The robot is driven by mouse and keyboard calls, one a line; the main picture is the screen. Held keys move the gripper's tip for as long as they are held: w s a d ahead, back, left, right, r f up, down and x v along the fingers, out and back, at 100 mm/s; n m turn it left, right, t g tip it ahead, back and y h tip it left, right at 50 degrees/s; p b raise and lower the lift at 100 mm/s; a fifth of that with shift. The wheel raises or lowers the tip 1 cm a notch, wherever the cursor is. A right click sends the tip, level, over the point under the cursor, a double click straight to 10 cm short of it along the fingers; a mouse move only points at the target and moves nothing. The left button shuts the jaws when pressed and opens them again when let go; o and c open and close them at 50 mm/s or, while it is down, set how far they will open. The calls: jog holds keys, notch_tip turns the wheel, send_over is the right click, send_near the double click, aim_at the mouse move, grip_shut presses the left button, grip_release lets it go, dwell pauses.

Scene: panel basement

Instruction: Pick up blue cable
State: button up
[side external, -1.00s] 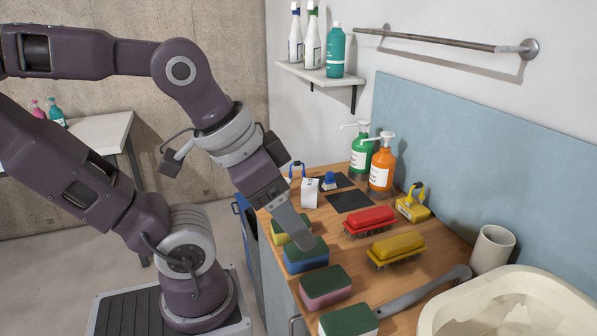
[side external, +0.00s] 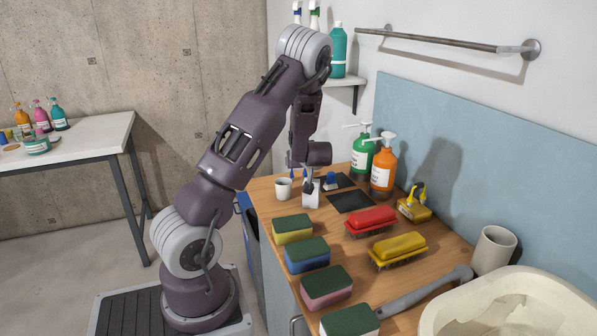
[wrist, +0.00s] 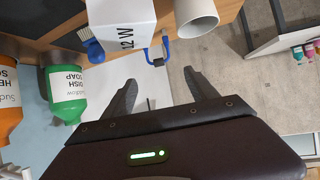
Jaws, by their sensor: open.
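In the side view only bits of the blue cable (side external: 291,173) show, partly hidden by my arm and the box. My gripper (wrist: 164,90) is open and empty, its two fingers pointing toward the cable, which appears between and beyond their tips. In the side view my gripper is at the far end of the wooden counter, close to the white box, and its fingers are hard to make out.
A white cup (side external: 283,189) stands close to the white box. Green (side external: 361,156) and orange (side external: 383,166) soap bottles stand to the right. A blue-topped item (side external: 332,181) lies behind the box. Several sponges and two brushes lie nearer the front. A shelf (side external: 340,79) is above.

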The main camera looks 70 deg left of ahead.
jog(key=x, duration=0.7)
jog(key=shift+f, duration=0.1)
jog(key=c, duration=1.4)
